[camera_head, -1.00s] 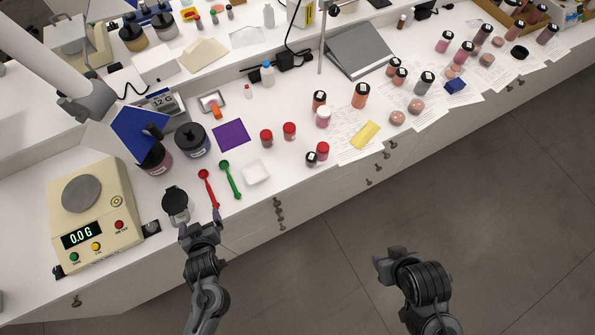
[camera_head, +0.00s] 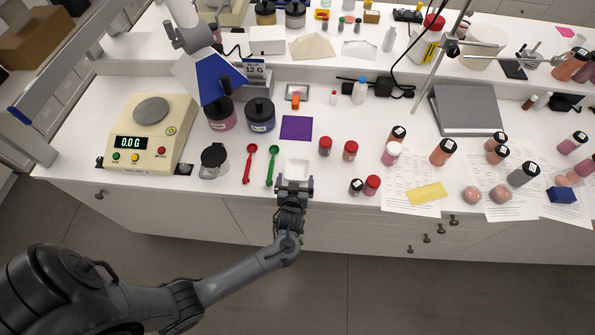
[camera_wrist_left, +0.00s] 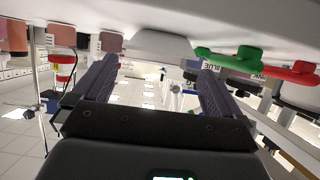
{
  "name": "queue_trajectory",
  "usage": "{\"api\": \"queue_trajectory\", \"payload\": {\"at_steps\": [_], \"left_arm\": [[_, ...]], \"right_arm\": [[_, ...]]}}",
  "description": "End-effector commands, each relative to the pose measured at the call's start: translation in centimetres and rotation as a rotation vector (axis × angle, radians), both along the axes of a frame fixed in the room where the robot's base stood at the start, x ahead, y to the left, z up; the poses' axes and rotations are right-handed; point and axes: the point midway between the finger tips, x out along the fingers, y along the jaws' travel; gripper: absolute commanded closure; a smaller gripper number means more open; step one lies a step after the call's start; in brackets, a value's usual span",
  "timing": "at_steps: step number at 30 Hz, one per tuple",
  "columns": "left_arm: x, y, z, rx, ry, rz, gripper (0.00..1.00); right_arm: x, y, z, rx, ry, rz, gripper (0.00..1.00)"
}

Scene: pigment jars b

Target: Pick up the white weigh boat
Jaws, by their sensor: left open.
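The white weigh boat (camera_head: 297,167) sits on the white bench near its front edge, right of the green spoon (camera_head: 272,165). My left gripper (camera_head: 295,182) is just in front of the boat, with its fingers spread to either side of the boat's near end. In the left wrist view, the pale boat (camera_wrist_left: 155,44) lies ahead, between the two fingers of the open, empty left gripper (camera_wrist_left: 158,70). I cannot tell whether a finger touches it. My right gripper is not in view.
Red-capped jars (camera_head: 325,146) and a small dark-capped jar (camera_head: 356,187) are to the right. A purple square (camera_head: 296,128) lies behind the boat. The scale (camera_head: 151,130) is further left.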

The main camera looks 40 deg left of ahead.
Motion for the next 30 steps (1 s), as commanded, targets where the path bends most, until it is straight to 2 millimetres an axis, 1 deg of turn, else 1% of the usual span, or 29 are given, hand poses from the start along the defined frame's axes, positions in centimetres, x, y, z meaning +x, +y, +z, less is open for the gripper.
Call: {"api": "queue_trajectory", "payload": {"at_steps": [7,15,18,27,28,30], "left_arm": [[1.0,0.7,-0.5,0.002,0.001,-0.001,0.0],[3.4,2.4,-1.9,0.002,0.0,-0.002,0.0],[3.9,2.8,-2.2,0.001,0.001,0.0,0.0],[4.1,3.0,-2.4,-0.001,0.001,-0.001,0.0],[4.1,3.0,-2.4,-0.001,0.001,-0.001,0.02],[4.1,3.0,-2.4,-0.001,0.001,-0.001,0.12]], "right_arm": [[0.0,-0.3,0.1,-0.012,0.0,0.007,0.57],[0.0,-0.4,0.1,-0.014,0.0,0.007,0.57],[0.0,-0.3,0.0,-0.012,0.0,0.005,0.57],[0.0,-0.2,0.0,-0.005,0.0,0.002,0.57],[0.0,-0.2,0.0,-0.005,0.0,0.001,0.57],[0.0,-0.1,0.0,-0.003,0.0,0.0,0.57]]}}
